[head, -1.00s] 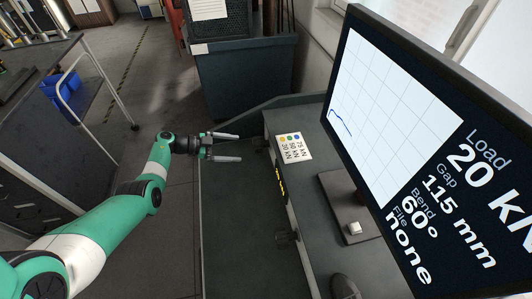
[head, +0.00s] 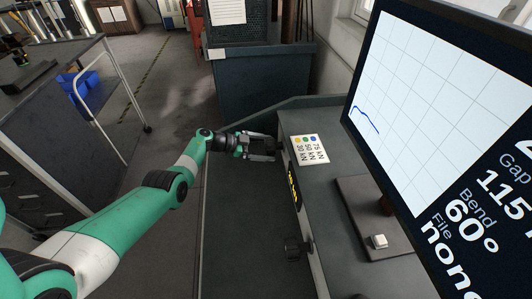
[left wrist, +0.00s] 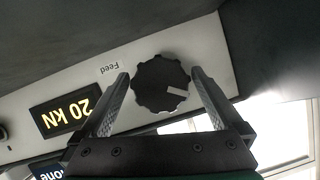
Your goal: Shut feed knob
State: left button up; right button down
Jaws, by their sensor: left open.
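The feed knob (left wrist: 158,84) is a dark scalloped dial with one pale pointer mark, on a light panel labelled "Feed" (left wrist: 111,68). My left gripper (left wrist: 158,74) is open, with one finger on each side of the knob in the left wrist view. I cannot tell whether the fingers touch it. In the head view the left gripper (head: 268,147) is at the far end of the console's front face, where the knob is mostly hidden. My right gripper is not in view.
A yellow-lit display (head: 294,186) sits on the console front and reads "20 kN" in the left wrist view (left wrist: 66,116). Another dark knob (head: 293,248) sits nearer. A load card (head: 309,149) lies on top. A large monitor (head: 440,110) stands at right.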

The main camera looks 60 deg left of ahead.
pick_arm(q)
jog(key=c, duration=1.1)
jog(key=shift+r, duration=0.1)
